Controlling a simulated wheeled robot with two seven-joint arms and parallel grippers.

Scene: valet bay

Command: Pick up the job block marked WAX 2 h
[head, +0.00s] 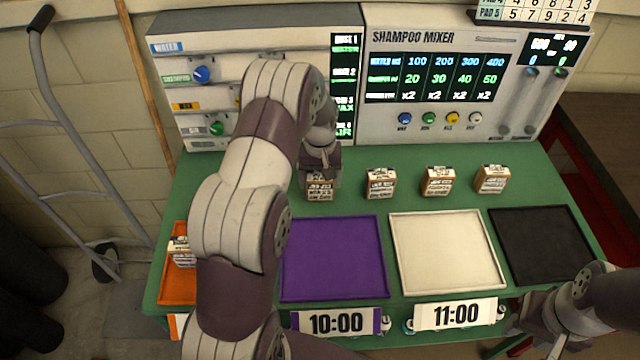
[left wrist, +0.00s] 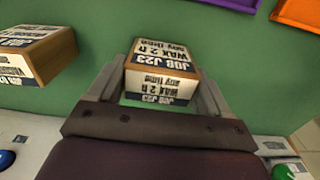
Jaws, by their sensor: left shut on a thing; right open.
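The job block marked WAX 2 h, a wooden block with a white and blue label reading JOB J23 (left wrist: 160,80), sits between the fingers of my left gripper (left wrist: 162,92). In the head view that block (head: 320,190) is at the left end of the row behind the trays, partly covered by my left gripper (head: 320,170). The gripper is shut on it from above. I cannot tell whether the block touches the green table (head: 235,205). My right gripper (head: 528,330) is open at the bottom right, apart from the blocks.
More blocks stand to its right: one close by (head: 380,184), then others (head: 438,182) (head: 491,179). A block (head: 181,252) is on the orange tray (head: 178,288). Purple (head: 333,258), white (head: 447,252) and black (head: 540,246) trays are empty. The shampoo mixer (head: 440,125) stands behind.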

